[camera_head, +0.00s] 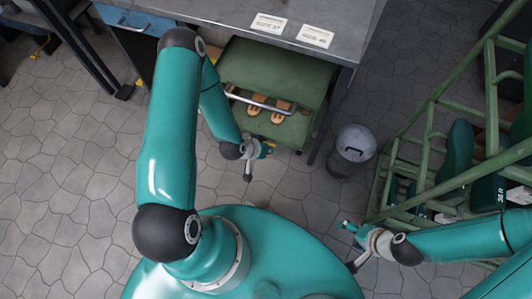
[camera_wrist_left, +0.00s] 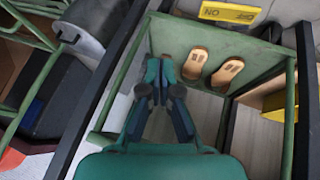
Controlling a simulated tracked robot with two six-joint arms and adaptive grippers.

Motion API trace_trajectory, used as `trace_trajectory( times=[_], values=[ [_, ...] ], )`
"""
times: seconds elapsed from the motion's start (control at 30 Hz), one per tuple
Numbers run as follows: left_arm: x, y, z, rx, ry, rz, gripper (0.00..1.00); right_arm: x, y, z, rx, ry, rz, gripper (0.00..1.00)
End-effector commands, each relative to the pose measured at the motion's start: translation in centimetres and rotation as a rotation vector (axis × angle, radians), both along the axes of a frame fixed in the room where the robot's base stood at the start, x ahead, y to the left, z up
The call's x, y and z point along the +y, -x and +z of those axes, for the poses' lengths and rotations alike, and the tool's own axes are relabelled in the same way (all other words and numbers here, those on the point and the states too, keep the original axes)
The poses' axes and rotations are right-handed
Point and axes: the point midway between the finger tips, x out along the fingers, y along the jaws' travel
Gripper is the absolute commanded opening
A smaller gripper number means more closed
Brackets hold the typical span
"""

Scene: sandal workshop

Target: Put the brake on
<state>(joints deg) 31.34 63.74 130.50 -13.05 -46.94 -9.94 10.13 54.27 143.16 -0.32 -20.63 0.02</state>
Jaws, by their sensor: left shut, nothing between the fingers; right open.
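A green trolley (camera_head: 275,62) stands partly under the grey bench, with a pair of tan sandals (camera_head: 279,110) on its lower deck. The sandals also show in the left wrist view (camera_wrist_left: 228,70). A metal bar handle (camera_head: 258,102) crosses in front of them. My left gripper (camera_head: 268,148) is just in front of the trolley's near edge; in the left wrist view it is shut and empty (camera_wrist_left: 168,62), over the green deck. My right gripper (camera_head: 345,228) is open and empty, left of the green rack. I cannot make out a brake lever for certain.
A yellow label (camera_wrist_left: 227,11) shows at the top of the left wrist view. A grey lidded bin (camera_head: 352,150) stands right of the trolley. Stone floor (camera_head: 85,135) is clear at the left.

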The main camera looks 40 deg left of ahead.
Motion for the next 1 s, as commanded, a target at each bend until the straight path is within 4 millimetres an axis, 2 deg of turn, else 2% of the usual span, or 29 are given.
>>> trace_trajectory(
  times=[0.03, 0.1, 0.2, 0.3, 0.5, 0.83, 1.0],
  values=[
    [1.6, -0.5, -4.6, -0.038, -0.021, 0.027, 0.00, 0.0, 0.0, -4.0, 0.000, 0.000, 0.000, 0.76],
    [3.4, -1.1, -7.2, -0.093, -0.052, 0.051, 0.00, 0.0, 0.0, -6.2, 0.000, 0.000, 0.000, 0.76],
    [5.6, -1.7, -10.1, -0.157, -0.093, 0.081, 0.00, 0.0, 0.0, -8.6, 0.000, 0.000, 0.000, 0.76],
    [7.2, -2.0, -11.8, -0.201, -0.123, 0.101, 0.00, 0.0, 0.0, -10.1, -0.001, 0.000, 0.000, 0.76],
    [8.4, -2.2, -12.7, -0.238, -0.149, 0.117, 0.00, 0.0, 0.0, -10.8, -0.001, 0.000, 0.000, 0.76],
    [8.4, -2.2, -12.6, -0.238, -0.149, 0.117, 0.00, 0.0, 0.0, -10.7, -0.001, 0.000, 0.000, 0.76],
    [8.4, -2.8, -13.3, -0.240, -0.150, 0.115, 0.00, 0.0, 0.0, -11.2, -0.001, 0.000, 0.000, 0.76]
  ],
)
